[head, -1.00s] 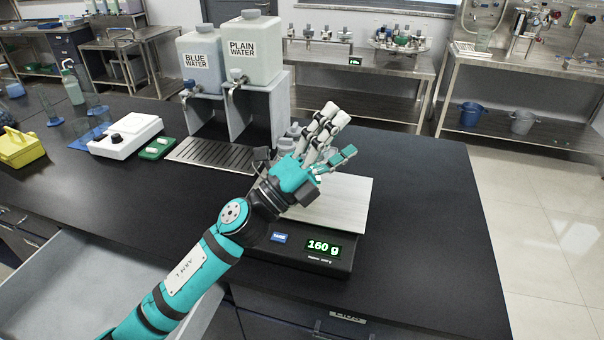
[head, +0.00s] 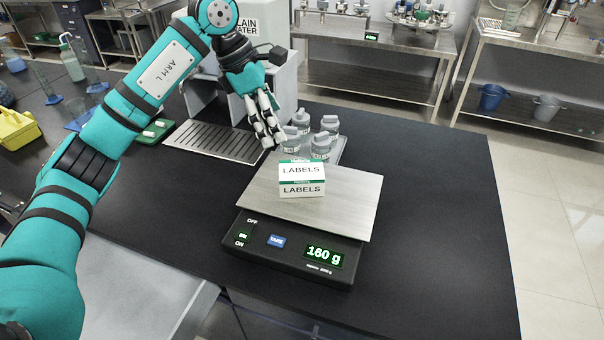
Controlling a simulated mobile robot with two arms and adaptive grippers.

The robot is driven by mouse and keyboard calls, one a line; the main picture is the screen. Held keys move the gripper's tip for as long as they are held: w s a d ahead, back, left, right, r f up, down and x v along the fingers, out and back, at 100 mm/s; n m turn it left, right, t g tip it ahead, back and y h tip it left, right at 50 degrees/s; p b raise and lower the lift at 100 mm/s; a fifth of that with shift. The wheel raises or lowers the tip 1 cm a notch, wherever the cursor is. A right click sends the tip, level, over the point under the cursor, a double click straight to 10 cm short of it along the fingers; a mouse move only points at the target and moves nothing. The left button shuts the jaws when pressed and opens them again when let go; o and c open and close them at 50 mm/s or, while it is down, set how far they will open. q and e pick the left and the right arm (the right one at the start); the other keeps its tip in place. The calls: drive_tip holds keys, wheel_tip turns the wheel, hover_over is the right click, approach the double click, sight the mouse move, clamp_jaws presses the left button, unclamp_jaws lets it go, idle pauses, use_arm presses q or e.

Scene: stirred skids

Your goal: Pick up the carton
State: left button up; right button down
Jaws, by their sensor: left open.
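The carton (head: 302,179) is a small white box with green bands and the word LABELS. It sits on the steel pan of the scale (head: 345,196), left of the pan's middle. The scale's display reads 160 g. My left gripper (head: 268,132) is open and empty, its fingers pointing down, above and behind the carton to the left. It appears apart from the carton. My right gripper is not in view.
Several grey-capped bottles (head: 320,147) stand just behind the scale, close to my left fingers. The black counter (head: 435,215) is clear to the right. An open drawer (head: 140,290) is at the front left.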

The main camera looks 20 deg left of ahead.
sight(300, 169)
use_arm(q)
drive_tip(key=p+x, duration=0.2)
drive_tip(key=x, duration=0.7)
drive_tip(key=shift+d+f, duration=0.25)
drive_tip(key=shift+f, duration=0.1)
drive_tip(key=p+x, duration=0.3)
drive_tip(key=x, duration=0.1)
drive_tip(key=shift+s+f, duration=0.1)
drive_tip(key=shift+s, duration=0.2)
drive_tip(key=shift+w+d+f, duration=0.1)
drive_tip(key=shift+d+f, duration=0.1)
drive_tip(key=shift+f, duration=0.35)
drive_tip(key=shift+f+b, duration=0.25)
drive_tip(key=shift+b, duration=0.2)
